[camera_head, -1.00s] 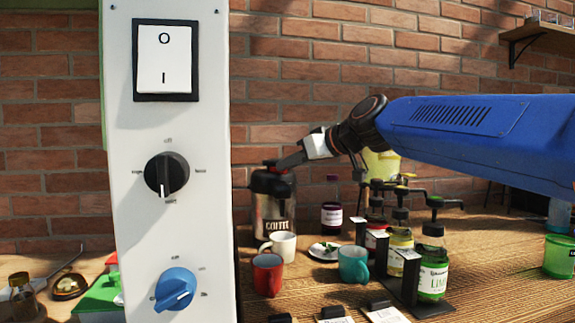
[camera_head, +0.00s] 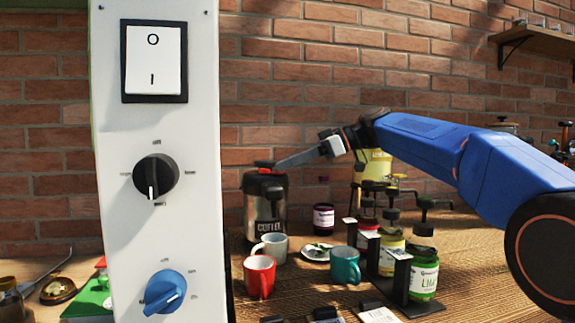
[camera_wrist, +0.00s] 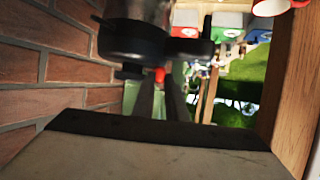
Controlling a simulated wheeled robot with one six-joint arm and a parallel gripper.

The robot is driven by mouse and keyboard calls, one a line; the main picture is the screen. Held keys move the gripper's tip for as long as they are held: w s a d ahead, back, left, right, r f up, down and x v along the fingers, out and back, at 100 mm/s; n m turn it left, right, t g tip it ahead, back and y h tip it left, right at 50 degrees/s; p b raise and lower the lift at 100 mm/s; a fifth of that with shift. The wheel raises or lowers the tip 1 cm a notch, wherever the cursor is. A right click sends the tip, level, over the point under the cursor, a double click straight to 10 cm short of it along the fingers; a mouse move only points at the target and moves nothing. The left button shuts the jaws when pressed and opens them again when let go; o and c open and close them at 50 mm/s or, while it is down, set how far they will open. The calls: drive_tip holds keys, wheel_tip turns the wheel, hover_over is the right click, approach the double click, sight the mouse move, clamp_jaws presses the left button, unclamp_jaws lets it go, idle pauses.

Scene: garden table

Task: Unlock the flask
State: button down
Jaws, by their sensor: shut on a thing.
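The flask (camera_head: 265,208) is a steel coffee pot with a black top and a red part (camera_head: 264,164) on its lid; it stands upright near the brick wall. My gripper (camera_head: 277,167) reaches in from the right at the height of the lid. In the wrist view my gripper's dark fingers (camera_wrist: 160,95) are close together around a small red part (camera_wrist: 160,75) by the flask's black top (camera_wrist: 135,42). The fingers are shut on this red part; their exact contact is blurred.
A white mug (camera_head: 272,246), a red mug (camera_head: 259,276) and a teal mug (camera_head: 345,266) stand in front. Syrup pump bottles (camera_head: 423,276) in a dark rack are to the right. A white panel (camera_head: 155,110) with switch and knobs fills the left foreground.

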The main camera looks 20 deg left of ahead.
drive_tip(key=shift+w+f+n+g+h, duration=0.1)
drive_tip(key=shift+w+n+g+h, duration=0.2)
drive_tip(key=shift+n+g, duration=0.3)
drive_tip(key=shift+a, duration=0.1)
drive_tip(key=c, duration=1.8)
unclamp_jaws()
drive_tip(key=shift+o, duration=0.2)
drive_tip(key=v, duration=1.7)
drive_tip(key=shift+d, duration=0.25)
drive_tip(key=shift+w, duration=0.1)
